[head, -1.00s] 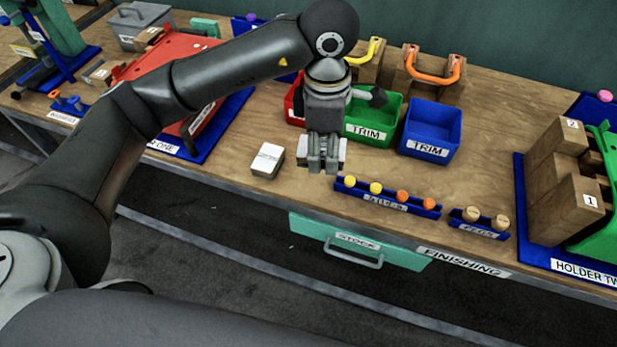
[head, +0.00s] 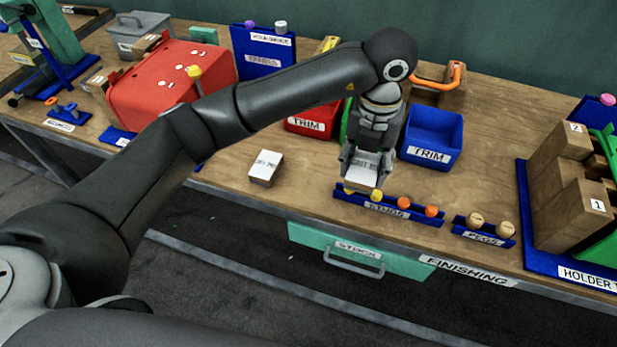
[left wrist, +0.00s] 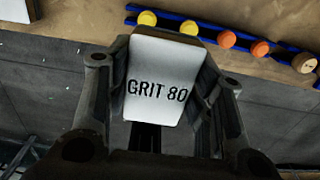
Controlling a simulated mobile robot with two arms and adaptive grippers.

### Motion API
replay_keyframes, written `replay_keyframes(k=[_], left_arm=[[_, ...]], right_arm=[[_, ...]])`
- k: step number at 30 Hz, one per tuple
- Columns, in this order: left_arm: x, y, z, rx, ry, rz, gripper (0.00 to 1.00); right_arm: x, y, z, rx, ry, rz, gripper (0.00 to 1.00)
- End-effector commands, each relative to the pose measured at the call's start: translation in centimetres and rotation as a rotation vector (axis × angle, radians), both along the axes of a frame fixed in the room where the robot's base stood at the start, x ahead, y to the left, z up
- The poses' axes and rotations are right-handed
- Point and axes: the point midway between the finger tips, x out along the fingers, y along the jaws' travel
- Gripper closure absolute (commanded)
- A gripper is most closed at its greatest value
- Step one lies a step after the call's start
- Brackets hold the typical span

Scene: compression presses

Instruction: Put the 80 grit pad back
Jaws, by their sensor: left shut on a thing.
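The 80 grit pad (left wrist: 158,85) is a white block marked "GRIT 80" in the left wrist view. My left gripper (left wrist: 155,100) is shut on it, with a finger on each side. In the head view the left gripper (head: 366,172) holds the pad (head: 362,176) low near the table's front edge, beside the left end of the blue stops rack. Another white-topped pad (head: 266,167) lies on the table to the left; its lettering is too small to read for sure. My right gripper is not in view.
The blue stops rack (head: 350,201) holds yellow and orange pieces. A blue pegs rack (head: 485,232) sits to its right. A red trim bin (head: 306,126) and a blue trim bin (head: 432,135) stand behind. Bare tabletop surrounds the lying pad.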

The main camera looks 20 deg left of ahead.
Motion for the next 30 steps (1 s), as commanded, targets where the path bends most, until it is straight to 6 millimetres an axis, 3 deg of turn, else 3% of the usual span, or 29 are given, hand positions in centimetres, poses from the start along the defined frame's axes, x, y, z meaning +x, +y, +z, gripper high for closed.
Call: replay_keyframes(k=[9,13,24,30], left_arm=[[2.1,7.7,-3.0,0.003,0.004,0.005,0.74],[2.7,9.5,-5.7,0.002,0.005,0.003,0.74],[3.5,12.2,-9.2,0.002,0.003,0.001,0.74],[3.5,12.0,-11.8,0.000,0.003,-0.002,0.74]], right_arm=[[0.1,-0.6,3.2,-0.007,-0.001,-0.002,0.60],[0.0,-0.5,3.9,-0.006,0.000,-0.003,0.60],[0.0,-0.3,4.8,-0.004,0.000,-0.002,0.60],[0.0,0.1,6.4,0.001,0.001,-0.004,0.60]])
